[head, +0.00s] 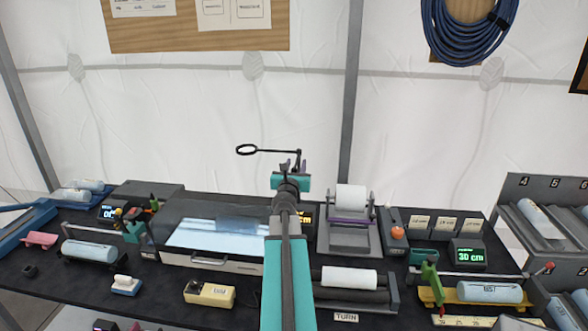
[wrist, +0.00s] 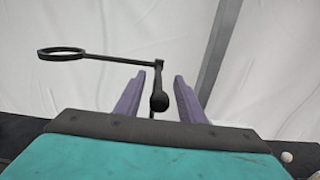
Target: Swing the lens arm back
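The lens arm is a thin black bar with a lens ring at its left end (head: 246,149) and a short upright post at its right end. In the head view the ring hangs left of my gripper (head: 292,166), above the back of the table. In the wrist view the lens arm (wrist: 115,60) runs from the ring to the post. A black rounded knob (wrist: 159,102) shows between the purple fingers of my gripper (wrist: 158,92). The fingers stand apart, with gaps on both sides of the knob. My arm hides the lower part of the post and its base.
A lit light panel (head: 215,236) lies left of my arm. A roller stand with a white roll (head: 351,198) stands close on the right. A green-numbered display (head: 471,254) and a numbered rack (head: 548,228) are further right. The white tent wall is behind.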

